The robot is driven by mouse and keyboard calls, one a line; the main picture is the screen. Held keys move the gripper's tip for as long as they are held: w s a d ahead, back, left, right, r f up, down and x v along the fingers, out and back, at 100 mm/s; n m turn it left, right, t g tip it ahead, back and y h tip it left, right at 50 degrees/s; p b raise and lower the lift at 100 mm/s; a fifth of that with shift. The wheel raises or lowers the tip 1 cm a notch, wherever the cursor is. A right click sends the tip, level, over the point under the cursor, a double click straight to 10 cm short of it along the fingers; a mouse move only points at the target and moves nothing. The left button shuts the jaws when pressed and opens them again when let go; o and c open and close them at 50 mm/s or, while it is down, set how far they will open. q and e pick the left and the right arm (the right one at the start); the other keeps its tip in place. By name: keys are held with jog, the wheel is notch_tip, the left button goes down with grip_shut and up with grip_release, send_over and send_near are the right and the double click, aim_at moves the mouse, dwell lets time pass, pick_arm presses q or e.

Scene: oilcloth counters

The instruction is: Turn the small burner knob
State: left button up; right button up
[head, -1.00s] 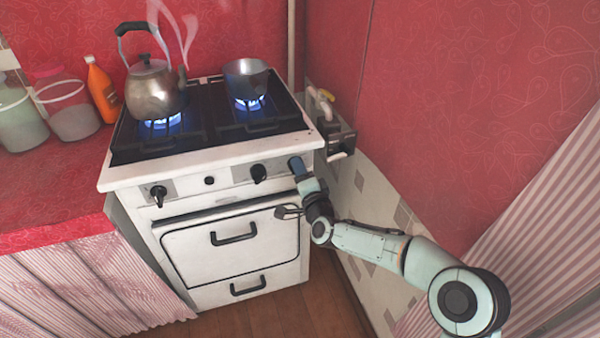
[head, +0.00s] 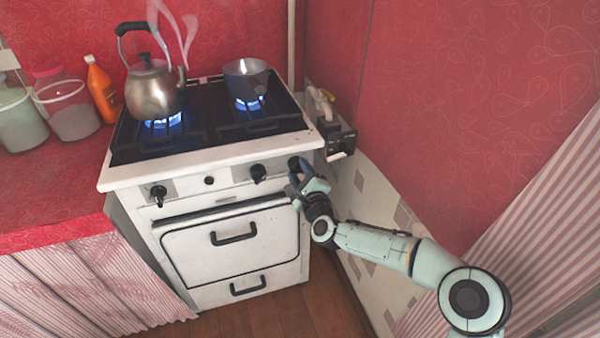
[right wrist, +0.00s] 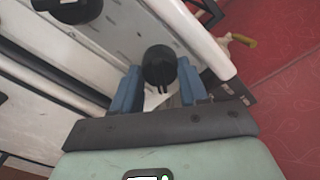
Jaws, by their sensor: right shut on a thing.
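A black burner knob (right wrist: 159,68) is at the right end of the white stove's (head: 130,178) front panel. In the right wrist view it sits between the blue fingers of my right gripper (right wrist: 158,90), which is shut on it. In the head view my right gripper (head: 299,174) is against the right end of the panel and mostly hides that knob. Another black knob (head: 258,173) is just left of it, and one more (head: 158,192) is at the panel's left. My left gripper is out of view.
A steaming kettle (head: 156,92) and a grey pot (head: 246,80) stand over blue flames. Oven handles (head: 233,234) stick out below the panel. A pipe with a valve (head: 325,104) and the red wall are close on the right. An orange bottle (head: 102,92) stands on the left counter.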

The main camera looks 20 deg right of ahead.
jog(key=shift+m, duration=0.7)
jog(key=o, duration=1.1)
jog(key=shift+c, duration=0.2)
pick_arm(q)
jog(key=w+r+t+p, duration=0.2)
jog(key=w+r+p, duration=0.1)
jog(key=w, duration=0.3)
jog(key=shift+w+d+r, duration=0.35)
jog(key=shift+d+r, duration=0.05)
pick_arm(e)
jog(key=s, duration=1.3)
jog(key=shift+s+d, duration=0.2)
